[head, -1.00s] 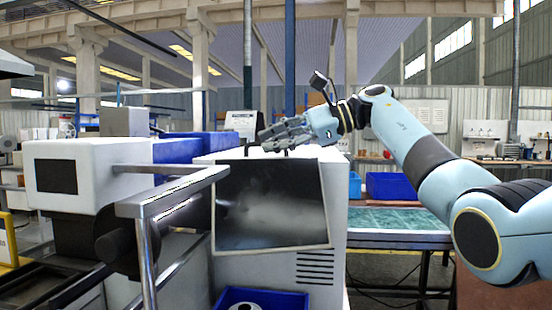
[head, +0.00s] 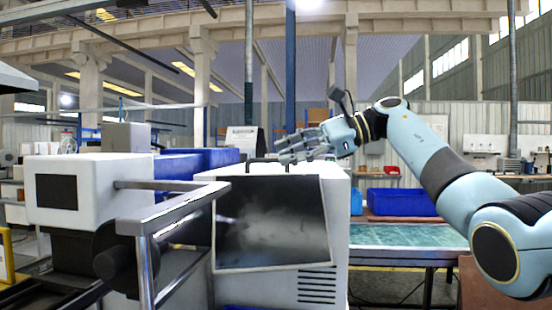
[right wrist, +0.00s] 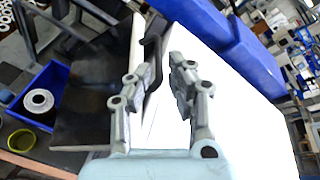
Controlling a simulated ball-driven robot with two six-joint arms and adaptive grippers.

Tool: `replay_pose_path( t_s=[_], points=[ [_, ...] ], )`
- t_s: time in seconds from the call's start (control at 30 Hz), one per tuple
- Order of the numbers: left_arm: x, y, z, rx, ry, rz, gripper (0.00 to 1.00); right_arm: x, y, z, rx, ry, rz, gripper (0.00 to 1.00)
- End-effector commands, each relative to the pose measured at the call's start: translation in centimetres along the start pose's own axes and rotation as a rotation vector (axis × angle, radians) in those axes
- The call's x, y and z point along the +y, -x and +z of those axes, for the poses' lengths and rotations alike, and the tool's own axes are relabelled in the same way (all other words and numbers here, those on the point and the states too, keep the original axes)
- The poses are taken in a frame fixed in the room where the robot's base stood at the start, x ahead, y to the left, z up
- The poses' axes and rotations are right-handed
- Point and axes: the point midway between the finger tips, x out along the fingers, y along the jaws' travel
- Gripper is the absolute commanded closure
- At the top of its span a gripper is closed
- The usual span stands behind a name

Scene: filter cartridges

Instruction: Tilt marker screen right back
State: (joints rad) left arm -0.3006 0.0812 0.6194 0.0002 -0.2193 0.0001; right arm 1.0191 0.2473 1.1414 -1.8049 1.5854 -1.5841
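The marker screen (head: 272,225) is a dark glossy panel with a pale rim, on the front of a white machine cabinet (head: 338,240). It looks slightly tilted. In the right wrist view it is the dark panel (right wrist: 85,95) at left. My right gripper (head: 283,150) is just above the cabinet top, behind the screen's upper edge. In the right wrist view its two fingers (right wrist: 160,62) are apart, with a black curved handle (right wrist: 154,45) between them near the tips. I see no clear contact. My left gripper is not in view.
A metal rail (head: 175,212) and a white boxy unit (head: 105,180) stand left of the screen. A green-topped table (head: 405,236) with a blue bin (head: 400,202) is at right. A blue tray (right wrist: 45,85) holds a round part.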

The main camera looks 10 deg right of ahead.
Motion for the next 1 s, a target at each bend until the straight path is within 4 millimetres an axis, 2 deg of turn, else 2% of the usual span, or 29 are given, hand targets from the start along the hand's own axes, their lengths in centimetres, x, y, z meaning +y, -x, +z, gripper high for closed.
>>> replay_pose_path(
  t_s=[0.03, 0.2, 0.4, 0.57, 1.0],
  points=[
    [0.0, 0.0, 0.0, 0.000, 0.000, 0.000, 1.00, -0.1, 1.3, -0.1, 0.005, 0.001, -0.003, 0.81],
    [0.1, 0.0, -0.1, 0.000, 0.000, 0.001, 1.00, -0.1, 5.1, -0.2, 0.005, -0.001, -0.003, 0.81],
    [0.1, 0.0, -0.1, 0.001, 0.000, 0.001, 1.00, -0.1, 7.8, -0.1, 0.002, -0.001, -0.001, 0.81],
    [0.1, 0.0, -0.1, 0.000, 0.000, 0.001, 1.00, -0.1, 8.5, -0.1, 0.001, -0.001, -0.001, 0.81],
    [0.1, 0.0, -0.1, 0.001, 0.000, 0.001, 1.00, -0.1, 8.5, -0.1, 0.000, -0.001, -0.001, 0.81]
  ],
)
